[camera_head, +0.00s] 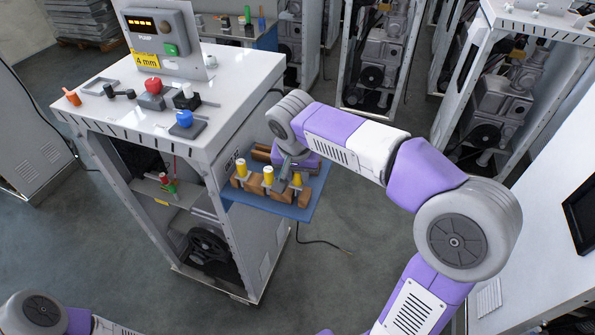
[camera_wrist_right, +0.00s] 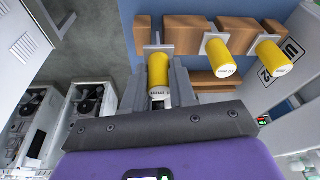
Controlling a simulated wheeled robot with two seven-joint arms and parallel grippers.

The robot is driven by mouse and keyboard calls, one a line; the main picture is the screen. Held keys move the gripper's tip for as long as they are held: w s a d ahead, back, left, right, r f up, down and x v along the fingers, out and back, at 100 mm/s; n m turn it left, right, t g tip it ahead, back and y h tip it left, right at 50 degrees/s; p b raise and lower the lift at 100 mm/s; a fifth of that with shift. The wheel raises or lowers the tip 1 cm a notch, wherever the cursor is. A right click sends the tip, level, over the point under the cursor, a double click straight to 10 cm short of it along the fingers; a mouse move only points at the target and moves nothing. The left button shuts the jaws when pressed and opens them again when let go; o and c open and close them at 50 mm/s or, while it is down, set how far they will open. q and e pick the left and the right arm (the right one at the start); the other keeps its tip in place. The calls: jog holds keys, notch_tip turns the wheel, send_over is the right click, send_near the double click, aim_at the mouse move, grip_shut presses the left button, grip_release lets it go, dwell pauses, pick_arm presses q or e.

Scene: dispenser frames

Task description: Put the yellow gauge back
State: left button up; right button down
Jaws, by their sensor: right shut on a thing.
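Three yellow gauges with grey plates show at wooden blocks on a blue side shelf (camera_head: 310,205). My right gripper (camera_wrist_right: 160,84) is shut on the nearest yellow gauge (camera_wrist_right: 158,68), which shows at the right end of the row in the head view (camera_head: 297,179). Its grey plate is at the end of a wooden block (camera_wrist_right: 178,34); I cannot tell whether it is fully seated. The middle gauge (camera_wrist_right: 221,58) and the far gauge (camera_wrist_right: 269,54) stand beside it, untouched. My left gripper is out of view; only part of its arm shows at the lower left.
The shelf is on the side of a white dispenser cabinet (camera_head: 235,90). Its top carries a red knob (camera_head: 152,86), a blue knob (camera_head: 184,118) and a display panel (camera_head: 158,35). More cabinets stand behind and right. Open floor lies in front of the shelf.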

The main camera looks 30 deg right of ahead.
jog(key=shift+f+b, duration=1)
jog(key=shift+f, duration=0.3)
jog(key=c, duration=0.8)
grip_release()
jog(key=p+v, duration=0.2)
jog(key=v, duration=0.5)
jog(key=shift+s+a+r, duration=0.1)
jog(key=shift+r, duration=0.15)
